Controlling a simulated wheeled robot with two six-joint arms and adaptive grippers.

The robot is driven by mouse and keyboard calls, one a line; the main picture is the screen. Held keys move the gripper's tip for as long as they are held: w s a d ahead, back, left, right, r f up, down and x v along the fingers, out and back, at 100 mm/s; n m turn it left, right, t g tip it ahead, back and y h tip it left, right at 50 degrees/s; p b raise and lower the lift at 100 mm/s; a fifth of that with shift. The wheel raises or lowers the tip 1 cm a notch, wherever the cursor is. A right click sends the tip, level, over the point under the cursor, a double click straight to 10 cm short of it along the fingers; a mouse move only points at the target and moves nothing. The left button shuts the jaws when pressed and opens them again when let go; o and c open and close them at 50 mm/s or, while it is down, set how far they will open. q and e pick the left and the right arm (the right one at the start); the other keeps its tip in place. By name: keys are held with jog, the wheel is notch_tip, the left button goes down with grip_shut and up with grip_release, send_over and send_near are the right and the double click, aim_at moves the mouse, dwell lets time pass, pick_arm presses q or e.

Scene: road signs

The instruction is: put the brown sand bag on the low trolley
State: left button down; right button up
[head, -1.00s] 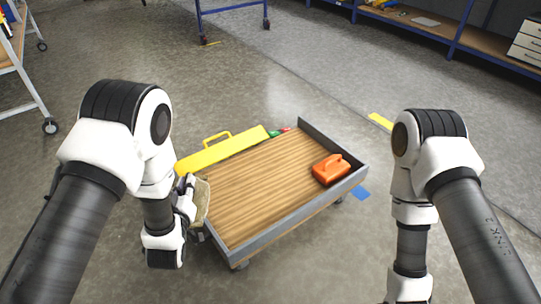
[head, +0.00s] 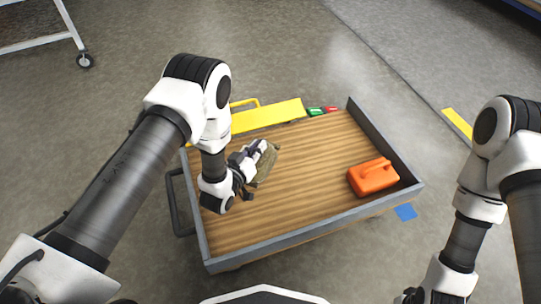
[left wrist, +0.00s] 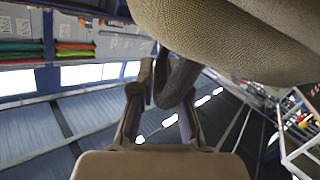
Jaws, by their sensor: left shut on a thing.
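The brown sand bag (head: 267,166) hangs at my left gripper (head: 258,151), over the left part of the low trolley (head: 320,205). I cannot tell whether it touches the wooden deck. In the left wrist view the bag (left wrist: 245,40) fills the upper right, with its dark strap loop (left wrist: 180,82) between the fingers of my left gripper (left wrist: 158,88), shut on it. The gripper partly hides the bag in the head view. My right gripper (head: 420,297) is at the bottom right edge, mostly cut off, off the trolley.
An orange canister (head: 373,177) stands at the deck's right end. A yellow case (head: 265,117) and small green (head: 315,111) and red (head: 331,109) things lie along the far edge. The trolley has low grey rims. The middle of the deck is clear.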

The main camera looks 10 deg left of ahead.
aim_at(258, 162)
pick_arm(q)
notch_tip(258, 162, down, 7)
jog(key=b, duration=0.3)
jog(key=shift+r, duration=0.25)
jog(key=c, duration=1.2)
grip_release()
jog(key=shift+s, duration=0.1)
jog(key=p+v, duration=0.5)
jog(key=v, duration=0.6)
jog(key=shift+s+a, duration=0.1)
jog(key=shift+s, duration=0.3)
